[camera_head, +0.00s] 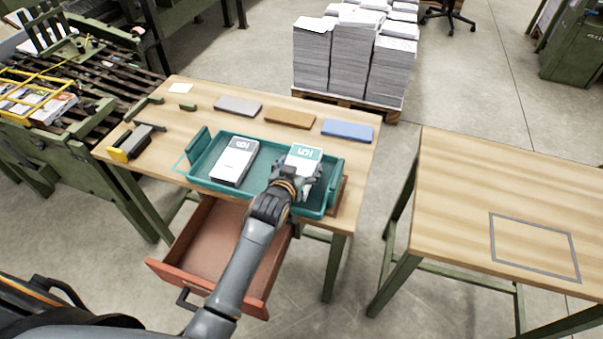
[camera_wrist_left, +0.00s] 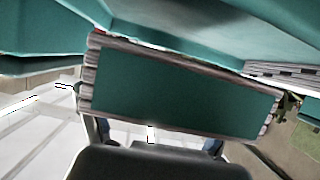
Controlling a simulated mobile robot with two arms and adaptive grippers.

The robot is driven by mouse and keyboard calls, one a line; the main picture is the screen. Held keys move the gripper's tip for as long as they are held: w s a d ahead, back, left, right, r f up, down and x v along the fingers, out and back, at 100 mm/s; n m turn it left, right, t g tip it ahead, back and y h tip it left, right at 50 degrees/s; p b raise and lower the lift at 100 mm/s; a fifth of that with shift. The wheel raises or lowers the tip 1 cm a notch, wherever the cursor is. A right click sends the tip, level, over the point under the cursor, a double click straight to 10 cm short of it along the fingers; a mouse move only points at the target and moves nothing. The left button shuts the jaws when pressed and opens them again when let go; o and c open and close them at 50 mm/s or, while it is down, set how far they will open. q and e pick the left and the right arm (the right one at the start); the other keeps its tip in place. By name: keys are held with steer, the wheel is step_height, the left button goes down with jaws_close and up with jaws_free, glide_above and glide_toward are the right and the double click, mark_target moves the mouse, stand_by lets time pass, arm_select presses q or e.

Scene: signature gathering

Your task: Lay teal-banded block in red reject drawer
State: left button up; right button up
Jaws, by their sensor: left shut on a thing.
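The teal-banded block (camera_head: 305,153), white with a teal end, is at the right end of the teal tray (camera_head: 207,152) in the head view. My left gripper (camera_head: 300,177) is over its near part and shut on it. I cannot tell whether the block touches the tray floor. In the left wrist view a teal face with grey layered edges (camera_wrist_left: 180,88) fills the middle, and the fingertips are hard to make out. The red reject drawer (camera_head: 222,240) is pulled open below the table's front edge, and its visible floor is bare. My forearm covers part of its right side. My right gripper is not in view.
A grey-banded block (camera_head: 234,161) lies in the tray's left half. Grey (camera_head: 238,106), brown (camera_head: 290,118) and blue (camera_head: 348,130) flat pieces lie behind the tray. A stapler-like tool (camera_head: 135,143) is at left. A second table (camera_head: 500,190) with a marked square stands right, across a gap.

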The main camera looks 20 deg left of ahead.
mark_target(302, 173)
arm_select(q)
steer(key=shift+w+d+f, duration=0.1)
steer(key=shift+w+f, duration=0.15)
steer(key=shift+f, duration=0.35)
steer(key=shift+w+d+f, duration=0.1)
steer(key=shift+w+f, duration=0.15)
steer(key=shift+f, duration=0.3)
steer(key=shift+a+f+p, duration=0.1)
steer(key=shift+f+p, duration=0.2)
steer(key=shift+f, duration=0.4)
steer(key=shift+f, duration=0.1)
steer(key=o, duration=1.3)
steer(key=shift+f, duration=0.1)
